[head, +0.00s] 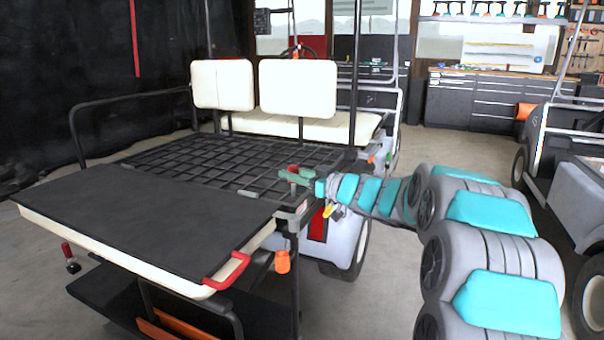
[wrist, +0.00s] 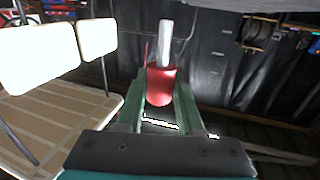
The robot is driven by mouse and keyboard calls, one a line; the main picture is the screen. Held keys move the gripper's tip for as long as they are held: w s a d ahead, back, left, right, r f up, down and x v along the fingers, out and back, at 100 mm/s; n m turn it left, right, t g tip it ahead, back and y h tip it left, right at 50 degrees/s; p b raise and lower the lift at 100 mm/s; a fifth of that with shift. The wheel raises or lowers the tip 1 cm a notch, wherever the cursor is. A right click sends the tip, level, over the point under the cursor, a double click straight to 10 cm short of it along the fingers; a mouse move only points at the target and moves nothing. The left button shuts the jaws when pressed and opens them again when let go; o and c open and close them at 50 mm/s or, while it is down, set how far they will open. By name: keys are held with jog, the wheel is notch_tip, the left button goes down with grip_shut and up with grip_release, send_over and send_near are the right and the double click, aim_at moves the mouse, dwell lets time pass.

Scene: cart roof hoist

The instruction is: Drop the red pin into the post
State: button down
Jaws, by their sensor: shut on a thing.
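My gripper (head: 295,178) has green fingers and is above the cart's rear right corner in the head view. In the wrist view the green fingers (wrist: 161,105) are closed around a red pin (wrist: 161,86), with a pale metal shaft extending from its red part. A bit of the red pin (head: 293,169) also shows between the fingers in the head view. A dark upright post (head: 294,245) stands at the cart corner below my gripper. Its top is partly hidden by the gripper and fittings, so I cannot tell whether the pin touches it.
The cart's dark rear deck (head: 150,222) has a red handle (head: 228,272) at its near edge. An orange knob (head: 282,262) sits beside the post. White seat backs (head: 298,88) stand beyond the black grid bed (head: 235,160).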

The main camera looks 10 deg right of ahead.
aim_at(293, 193)
jog(key=shift+f, duration=0.15)
jog(key=shift+f+b, duration=1.2)
jog(key=shift+f, duration=1.5)
jog(key=shift+p, duration=1.25)
jog(key=shift+f+b, duration=0.8)
jog(key=shift+f, duration=1.45)
jog(key=shift+c, duration=2.3)
grip_release()
jog(key=v, duration=0.7)
jog(key=shift+s+d, duration=0.25)
jog(key=shift+s, duration=0.1)
